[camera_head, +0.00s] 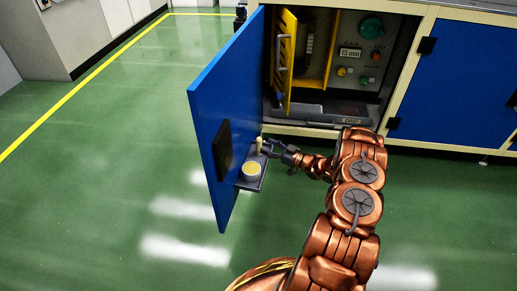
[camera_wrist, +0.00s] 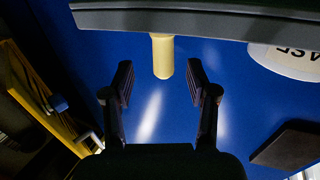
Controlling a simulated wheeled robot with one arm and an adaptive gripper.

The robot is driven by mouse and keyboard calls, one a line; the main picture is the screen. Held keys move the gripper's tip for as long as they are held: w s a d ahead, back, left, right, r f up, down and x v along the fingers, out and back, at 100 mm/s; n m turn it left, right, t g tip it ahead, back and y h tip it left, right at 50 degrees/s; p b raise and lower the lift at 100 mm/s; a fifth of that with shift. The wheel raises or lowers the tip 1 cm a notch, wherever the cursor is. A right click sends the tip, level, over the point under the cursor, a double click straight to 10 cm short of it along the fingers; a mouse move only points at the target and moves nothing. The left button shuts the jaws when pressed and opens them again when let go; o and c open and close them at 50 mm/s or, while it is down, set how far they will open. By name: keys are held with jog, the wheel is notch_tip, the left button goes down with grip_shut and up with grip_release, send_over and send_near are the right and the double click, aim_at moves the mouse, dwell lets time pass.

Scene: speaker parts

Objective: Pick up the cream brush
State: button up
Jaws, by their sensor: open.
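The cream brush (camera_head: 259,143) stands on a small grey shelf (camera_head: 252,185) on the inner side of the open blue door. In the wrist view its cream handle (camera_wrist: 162,60) juts down from the shelf edge at the top of the picture, and the rest of it is hidden. My gripper (camera_head: 270,147) is beside the brush, to its right in the head view. In the wrist view my gripper (camera_wrist: 159,82) is open, with one finger on either side of the handle's line. There is a gap between each finger and the handle.
A round cream-topped container (camera_head: 251,170) stands on the shelf close to the brush. The blue door (camera_head: 226,100) is right behind. The open cabinet holds a yellow panel (camera_head: 288,60) with a handle and a control panel (camera_head: 365,55). The green floor is clear at left.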

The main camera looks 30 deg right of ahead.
aim_at(259, 142)
jog(key=shift+b+x, duration=1)
jog(key=shift+x, duration=1.45)
jog(key=shift+a+r, duration=0.15)
jog(key=shift+r, duration=0.05)
grip_shut()
